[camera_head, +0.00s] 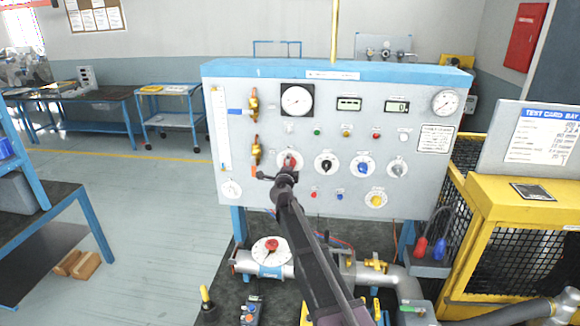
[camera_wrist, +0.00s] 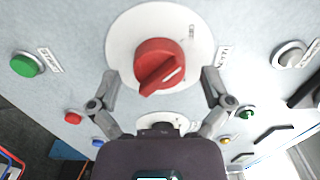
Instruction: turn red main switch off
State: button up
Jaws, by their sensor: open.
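The red main switch (camera_wrist: 158,65) is a rotary knob on a round white dial (camera_wrist: 125,35). Its raised grip bar runs diagonally, with a white mark on it. In the head view the red switch (camera_head: 289,161) sits low in the middle of the grey panel, partly covered by my gripper (camera_head: 278,174). My gripper (camera_wrist: 159,84) is open in the wrist view. One finger is on each side of the knob, with a visible gap between each finger and the red part. The lettering around the dial is too small to read surely.
To the right on the panel (camera_head: 225,90) are a black knob (camera_head: 326,163), a blue knob (camera_head: 364,167) and a grey knob (camera_head: 397,169). Small buttons sit nearby. A red valve knob (camera_head: 271,244) is below on the piping. Yellow guarding (camera_head: 510,200) stands at right; open floor is left.

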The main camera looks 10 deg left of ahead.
jog(key=s, duration=1.2)
jog(key=shift+a, duration=0.2)
dwell(0.4)
jog(key=s+d+f+n+g+y+b, duration=0.3)
jog(key=s+d+f+n+g, duration=0.35)
jog(key=f+n, duration=0.25)
jog(key=s+d+f+n+g+y+b, duration=0.25)
jog(key=s+d+f+n+g, duration=0.25)
jog(key=s+f+n, duration=0.35)
jog(key=s+d+f+g+h, duration=0.2)
jog(key=s+d+f+g, duration=0.1)
jog(key=s+d, duration=0.4)
jog(key=s+d+f+g+h+b, duration=0.1)
jog(key=s+d+f+g+h, duration=0.2)
jog(key=s+d+f, duration=0.2)
jog(key=s+d, duration=0.2)
jog(key=d, duration=0.2)
jog(key=shift+d+n, duration=0.25)
jog(key=shift+n, duration=0.1)
